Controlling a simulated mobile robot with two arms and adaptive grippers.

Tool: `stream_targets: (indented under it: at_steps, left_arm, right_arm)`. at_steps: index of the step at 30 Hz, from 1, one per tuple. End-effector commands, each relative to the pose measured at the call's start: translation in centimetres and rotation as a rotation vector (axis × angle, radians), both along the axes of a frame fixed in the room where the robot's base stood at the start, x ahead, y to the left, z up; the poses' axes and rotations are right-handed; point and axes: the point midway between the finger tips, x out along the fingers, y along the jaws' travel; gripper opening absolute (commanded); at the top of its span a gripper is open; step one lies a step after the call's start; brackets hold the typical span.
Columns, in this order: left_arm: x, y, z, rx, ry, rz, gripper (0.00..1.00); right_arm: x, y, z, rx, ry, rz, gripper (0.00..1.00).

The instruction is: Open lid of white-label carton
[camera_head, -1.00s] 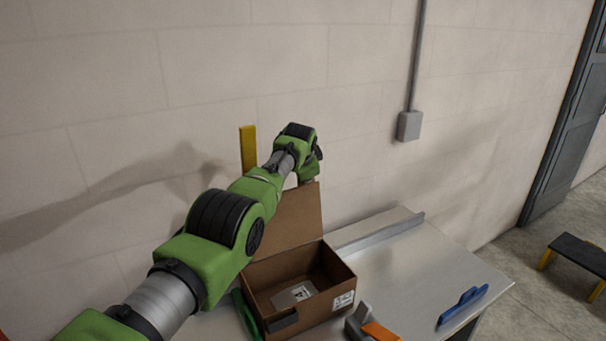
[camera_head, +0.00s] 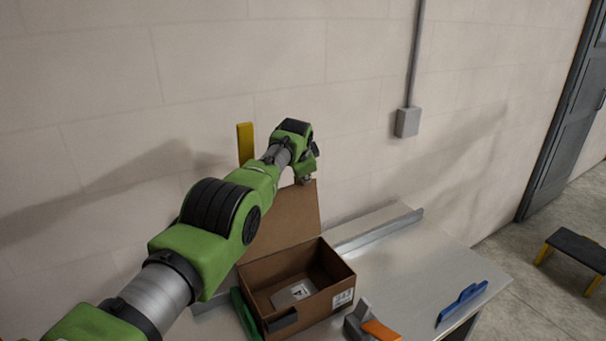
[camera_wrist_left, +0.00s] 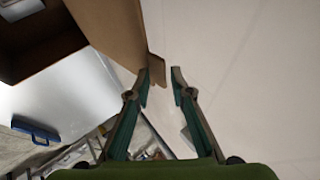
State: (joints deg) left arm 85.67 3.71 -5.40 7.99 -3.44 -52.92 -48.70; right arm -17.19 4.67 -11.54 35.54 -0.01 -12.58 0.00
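The brown carton (camera_head: 316,307) stands on the table with a white label (camera_head: 343,299) on its side. Its lid (camera_head: 290,222) is up, standing at the back, and the inside shows a pale printed sheet (camera_head: 294,293). My left gripper (camera_head: 308,181) is at the top edge of the lid, partly hidden by its own wrist. In the left wrist view its fingers (camera_wrist_left: 161,75) are apart; the lid (camera_wrist_left: 112,28) is beside the left finger, and a small lid tab shows near the gap. I cannot tell whether they touch. My right gripper is out of view.
A grey and orange tool (camera_head: 372,324) lies right of the carton, and a blue-handled item (camera_head: 462,303) nearer the table's right edge. A metal rail (camera_head: 380,231) runs along the back by the wall. The table (camera_head: 415,265) between is clear. A step stool (camera_head: 575,252) stands right.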

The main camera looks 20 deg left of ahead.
Motion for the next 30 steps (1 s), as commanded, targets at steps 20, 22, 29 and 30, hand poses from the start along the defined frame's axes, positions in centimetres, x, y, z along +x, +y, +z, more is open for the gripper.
stream_targets:
  at_steps: [20, 22, 29, 30]
  left_arm:
    - [-0.9, -0.3, 1.6, -0.001, -0.004, 0.001, 0.21]
    - [-1.3, -0.4, 1.7, -0.001, -0.003, 0.0, 0.21]
    - [-2.6, -0.7, 3.3, -0.001, -0.003, 0.0, 0.21]
    - [-2.9, -0.8, 3.6, 0.001, -0.004, 0.0, 0.21]
  right_arm:
    - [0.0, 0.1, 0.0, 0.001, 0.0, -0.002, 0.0]
    - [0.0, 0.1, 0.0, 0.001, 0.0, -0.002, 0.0]
    - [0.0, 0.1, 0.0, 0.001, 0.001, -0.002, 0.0]
    - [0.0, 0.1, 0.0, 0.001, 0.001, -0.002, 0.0]
